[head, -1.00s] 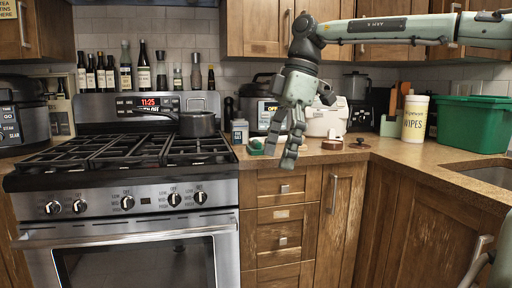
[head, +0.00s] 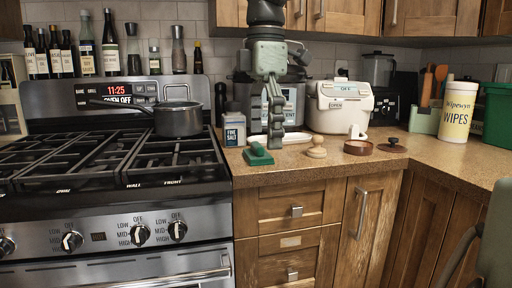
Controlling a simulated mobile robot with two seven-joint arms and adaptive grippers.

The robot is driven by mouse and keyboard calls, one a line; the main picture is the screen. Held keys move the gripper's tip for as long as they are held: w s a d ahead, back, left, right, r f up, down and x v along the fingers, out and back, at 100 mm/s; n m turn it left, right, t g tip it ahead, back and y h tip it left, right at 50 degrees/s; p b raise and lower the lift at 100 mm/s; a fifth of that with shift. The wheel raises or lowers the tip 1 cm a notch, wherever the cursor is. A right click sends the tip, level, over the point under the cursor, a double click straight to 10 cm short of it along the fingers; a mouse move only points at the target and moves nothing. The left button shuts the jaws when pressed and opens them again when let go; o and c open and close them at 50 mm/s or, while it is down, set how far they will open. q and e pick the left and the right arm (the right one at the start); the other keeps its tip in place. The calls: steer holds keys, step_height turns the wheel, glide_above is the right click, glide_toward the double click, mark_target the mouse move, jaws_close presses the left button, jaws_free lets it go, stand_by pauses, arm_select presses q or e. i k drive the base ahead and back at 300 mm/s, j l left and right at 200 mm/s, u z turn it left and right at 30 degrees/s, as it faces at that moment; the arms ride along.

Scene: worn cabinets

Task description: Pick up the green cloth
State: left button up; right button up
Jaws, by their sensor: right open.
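A small green item (head: 258,155), which appears to be the green cloth, lies on the counter near its front edge, just right of the stove. It looks bunched, with a raised part on top. My right gripper (head: 275,140) points straight down over the counter, just behind and to the right of the green item. It is open and holds nothing. Its fingers overlap in this view, so the gap between them is hard to see. I cannot tell its exact height above the counter. My left gripper is not in view.
A salt container (head: 234,128) and a white dish (head: 286,138) are close to the gripper. A wooden knobbed piece (head: 317,149), a brown bowl (head: 358,148) and a dark lid (head: 392,145) lie to the right. The stove (head: 120,165) with a pot (head: 178,119) is left.

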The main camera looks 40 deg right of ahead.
mark_target(258, 155)
steer(key=i+l, duration=0.65)
steer(key=l, duration=0.15)
